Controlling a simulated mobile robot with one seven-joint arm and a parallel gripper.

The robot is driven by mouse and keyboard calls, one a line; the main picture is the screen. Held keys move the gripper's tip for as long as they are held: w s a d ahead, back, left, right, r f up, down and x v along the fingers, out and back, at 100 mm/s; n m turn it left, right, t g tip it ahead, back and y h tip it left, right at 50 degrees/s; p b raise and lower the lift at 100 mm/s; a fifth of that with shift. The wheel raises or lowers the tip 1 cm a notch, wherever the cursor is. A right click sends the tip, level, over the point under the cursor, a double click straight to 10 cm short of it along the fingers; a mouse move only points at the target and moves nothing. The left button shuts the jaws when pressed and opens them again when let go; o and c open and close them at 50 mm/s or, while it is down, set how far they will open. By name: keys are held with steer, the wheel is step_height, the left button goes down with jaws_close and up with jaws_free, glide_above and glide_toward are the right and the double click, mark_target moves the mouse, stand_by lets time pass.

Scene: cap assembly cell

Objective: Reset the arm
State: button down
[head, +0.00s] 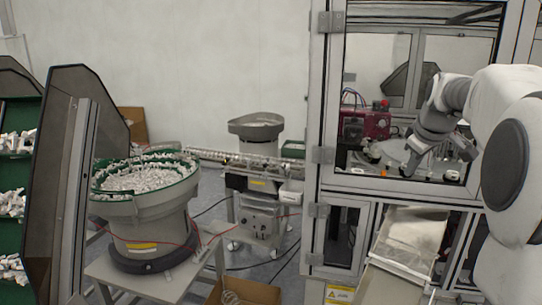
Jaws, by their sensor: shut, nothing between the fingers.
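My arm (512,150) comes in from the right edge in the head view, with its white links bent and its grey wrist in front of the machine's window opening. My gripper (410,168) points down and to the left at the end of the wrist, over the machine's inner work surface. It is small and dark in the picture. It is shut, and I see nothing held in it.
The machine's metal frame (325,130) stands close around my wrist. A sloped metal chute (412,240) lies below the opening. A bowl feeder (150,212) full of white parts stands at left, a second feeder (256,128) behind. A cardboard box (243,293) sits at bottom centre.

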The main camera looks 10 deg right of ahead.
steer(key=s+a+r+y, duration=0.1)
steer(key=s+a, duration=0.5)
steer(key=a, duration=0.4)
steer(key=s+a+r, duration=0.1)
steer(key=s+a, duration=0.6)
steer(key=a, duration=0.3)
steer(key=s+a+f+m, duration=0.2)
steer(key=s+f, duration=0.4)
steer(key=s, duration=0.1)
steer(key=s+a+f+m+y, duration=0.1)
steer(key=s+a+f+m, duration=0.1)
steer(key=s+f, duration=0.4)
steer(key=shift+s+a+f+m+g, duration=0.3)
steer(key=shift+s+a+f+g, duration=0.1)
steer(key=shift+s, duration=0.75)
steer(key=shift+d, duration=0.25)
